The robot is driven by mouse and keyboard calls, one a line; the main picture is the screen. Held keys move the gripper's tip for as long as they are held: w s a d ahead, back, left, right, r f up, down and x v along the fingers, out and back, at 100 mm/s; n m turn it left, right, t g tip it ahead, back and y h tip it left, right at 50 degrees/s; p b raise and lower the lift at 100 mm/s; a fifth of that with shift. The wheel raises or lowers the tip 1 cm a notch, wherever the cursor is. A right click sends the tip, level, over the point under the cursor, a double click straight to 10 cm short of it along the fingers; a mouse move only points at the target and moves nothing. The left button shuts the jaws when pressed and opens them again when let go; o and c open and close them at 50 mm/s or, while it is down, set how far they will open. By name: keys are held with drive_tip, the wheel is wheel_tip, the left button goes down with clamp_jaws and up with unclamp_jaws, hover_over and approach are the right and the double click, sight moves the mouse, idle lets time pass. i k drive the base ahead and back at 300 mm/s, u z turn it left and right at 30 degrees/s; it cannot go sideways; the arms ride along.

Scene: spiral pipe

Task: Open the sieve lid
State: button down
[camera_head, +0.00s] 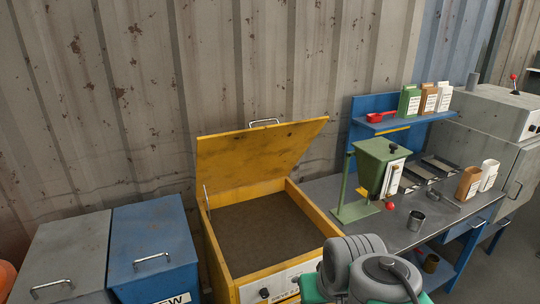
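The yellow sieve box (217,246) stands in the middle of the view, against the ribbed metal wall. Its yellow lid (258,158) is raised and tilted up at the back, with a metal handle (264,122) on its upper edge. Dark grainy material (265,232) shows inside the open box. A thin metal rod shows at the left side between lid and box. My grey arm links are at the bottom, in front of the box's right front corner. My gripper cannot be made out in this view.
Grey and blue lidded bins (158,228) stand at left. At right, a grey workbench (420,235) holds a green hopper device (378,165), a metal cup (416,221) and small containers. A blue shelf (390,124) stands behind it. A grey oven-like cabinet (490,135) is at far right.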

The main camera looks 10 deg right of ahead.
sight(234, 160)
drive_tip(key=u, duration=0.5)
drive_tip(key=k, duration=0.1)
drive_tip(key=z, duration=1.3)
drive_tip(key=i, duration=0.75)
drive_tip(key=u, duration=2.55)
